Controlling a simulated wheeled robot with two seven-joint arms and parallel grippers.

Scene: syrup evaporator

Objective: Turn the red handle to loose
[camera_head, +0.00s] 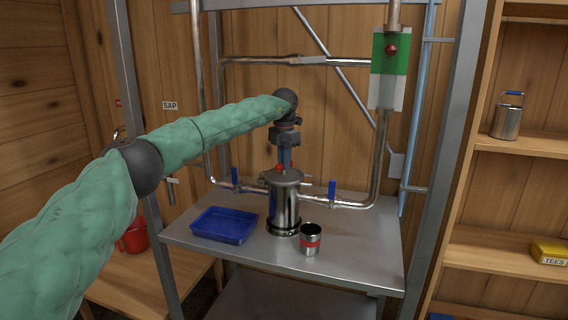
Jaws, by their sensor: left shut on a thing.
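The steel canister (285,207) stands upright on the metal shelf, with a lid on top. A small part of the red handle (279,168) shows at the top of the lid. My left gripper (285,163) points straight down over the lid and is shut on the red handle. The gripper hides most of the handle, so I cannot tell which way it is turned. No loose marking is readable. My right gripper is not in view.
A blue tray (224,226) lies left of the canister, and a steel cup with a red band (310,240) stands at its front right. Pipes with blue valve levers (332,190) run behind. A green-and-white panel (388,75) hangs at upper right. The shelf's front right is clear.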

